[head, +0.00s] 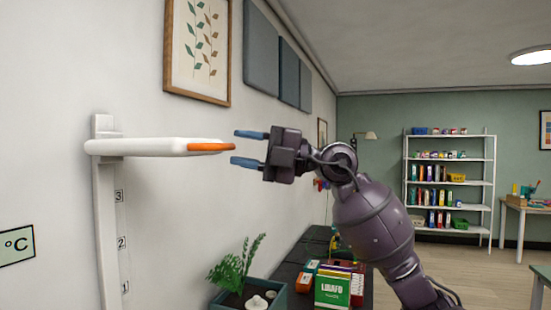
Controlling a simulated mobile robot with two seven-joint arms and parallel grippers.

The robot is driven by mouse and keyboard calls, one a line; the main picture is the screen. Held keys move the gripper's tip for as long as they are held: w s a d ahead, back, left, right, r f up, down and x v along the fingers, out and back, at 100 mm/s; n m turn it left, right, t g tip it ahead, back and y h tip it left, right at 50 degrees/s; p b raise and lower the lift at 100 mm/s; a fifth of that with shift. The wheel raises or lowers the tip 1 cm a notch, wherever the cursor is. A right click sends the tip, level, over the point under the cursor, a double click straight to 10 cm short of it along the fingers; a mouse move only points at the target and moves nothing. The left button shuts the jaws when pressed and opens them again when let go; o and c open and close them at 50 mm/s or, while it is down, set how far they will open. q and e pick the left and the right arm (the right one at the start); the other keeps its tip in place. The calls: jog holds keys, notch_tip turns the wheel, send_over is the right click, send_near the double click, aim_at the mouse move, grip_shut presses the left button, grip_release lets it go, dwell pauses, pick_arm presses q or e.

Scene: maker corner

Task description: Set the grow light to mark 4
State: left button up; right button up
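The grow light (150,147) is a white horizontal arm with an orange tip (211,146). It is mounted on a white upright rail (105,235) on the left wall. Marks 3, 2 and 1 show from top to bottom beside the rail, all below the light; mark 4 is not visible. My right gripper (237,148) is open at the orange tip, with one blue finger above its level and one below. I cannot tell whether the fingers touch the tip. My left gripper is not in view.
A planter with a green plant (238,265) stands below the light, with boxes such as a green one (333,290) beside it on a dark surface. A framed leaf picture (198,48) hangs above. A white shelf (450,185) stands far off at the right.

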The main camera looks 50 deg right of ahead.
jog(key=b+v, duration=0.1)
jog(key=v, duration=0.5)
jog(key=shift+s+d, duration=0.25)
jog(key=shift+s, duration=0.05)
dwell(0.4)
